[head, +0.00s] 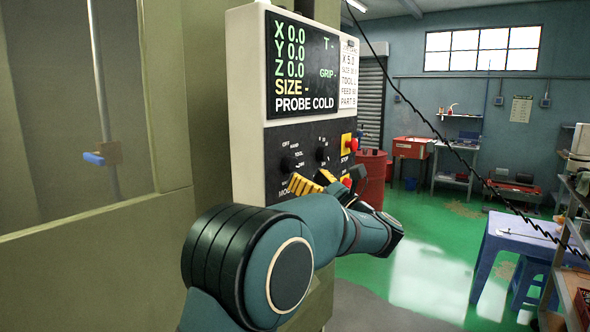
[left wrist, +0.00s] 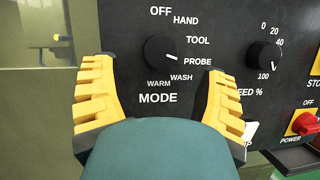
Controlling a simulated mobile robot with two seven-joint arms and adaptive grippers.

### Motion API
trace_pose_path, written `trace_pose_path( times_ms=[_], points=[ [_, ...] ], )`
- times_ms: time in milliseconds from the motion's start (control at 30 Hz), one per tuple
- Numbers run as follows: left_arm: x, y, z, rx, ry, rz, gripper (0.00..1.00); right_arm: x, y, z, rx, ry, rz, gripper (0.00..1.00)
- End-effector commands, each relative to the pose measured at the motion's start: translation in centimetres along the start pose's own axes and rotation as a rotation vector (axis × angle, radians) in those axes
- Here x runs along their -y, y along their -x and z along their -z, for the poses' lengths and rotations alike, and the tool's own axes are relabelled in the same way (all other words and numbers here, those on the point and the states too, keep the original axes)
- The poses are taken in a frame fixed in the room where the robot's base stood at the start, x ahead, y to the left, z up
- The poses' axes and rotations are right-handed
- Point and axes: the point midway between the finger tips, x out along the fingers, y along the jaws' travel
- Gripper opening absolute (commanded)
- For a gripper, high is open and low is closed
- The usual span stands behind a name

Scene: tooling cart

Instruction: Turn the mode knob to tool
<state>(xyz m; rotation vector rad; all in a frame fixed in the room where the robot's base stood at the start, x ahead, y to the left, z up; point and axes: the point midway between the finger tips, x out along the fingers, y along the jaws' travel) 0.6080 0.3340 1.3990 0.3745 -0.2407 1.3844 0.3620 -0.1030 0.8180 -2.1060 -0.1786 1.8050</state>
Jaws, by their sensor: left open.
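The mode knob (left wrist: 160,49) is a round black dial on the dark control panel. Its white mark points right and slightly down, toward PROBE. The labels OFF, HAND, TOOL, PROBE, WASH and WARM run around it; TOOL (left wrist: 198,41) is at its upper right. In the head view the mode knob (head: 288,164) shows just above my gripper. My left gripper (left wrist: 155,66) is open, its yellow ribbed fingers on either side below the knob, apart from it. In the head view the left gripper (head: 314,180) is in front of the panel's lower part. My right gripper is not seen.
The feed knob (left wrist: 263,56) is right of the mode knob. A red power switch (left wrist: 304,123) on yellow is at lower right, and a red stop button (head: 350,143) shows in the head view. The screen (head: 301,65) above reads PROBE COLD. A cabinet door (head: 80,120) stands left.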

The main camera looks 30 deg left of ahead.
Motion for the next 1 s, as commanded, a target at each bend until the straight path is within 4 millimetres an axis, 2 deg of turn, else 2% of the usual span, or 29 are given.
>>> trace_pose_path(
  times_ms=[100,300,667,700,767,800,867,900,1000],
  points=[
    [-0.1,-2.0,0.0,-0.001,0.001,-0.003,0.73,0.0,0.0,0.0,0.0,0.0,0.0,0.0],
    [0.0,-3.9,0.0,-0.001,0.0,-0.001,0.73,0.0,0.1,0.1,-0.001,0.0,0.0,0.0],
    [0.0,-4.4,0.0,-0.001,0.0,0.0,0.73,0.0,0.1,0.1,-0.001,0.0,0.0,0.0],
    [0.0,-4.4,0.0,-0.001,0.0,0.0,0.67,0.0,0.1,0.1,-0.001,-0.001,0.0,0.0],
    [0.0,-4.3,0.0,-0.001,0.0,0.0,0.46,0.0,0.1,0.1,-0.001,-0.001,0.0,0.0],
    [0.0,-4.3,0.0,-0.001,0.0,0.0,0.32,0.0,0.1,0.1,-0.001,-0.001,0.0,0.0],
    [0.0,-4.3,0.0,-0.001,0.0,0.0,0.11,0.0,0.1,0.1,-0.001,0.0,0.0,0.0],
    [0.0,-4.3,0.0,-0.001,0.0,0.0,0.04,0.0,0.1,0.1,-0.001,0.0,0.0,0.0],
    [0.0,-4.3,0.0,-0.001,0.0,0.0,0.03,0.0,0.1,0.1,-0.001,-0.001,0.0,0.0]
  ],
)
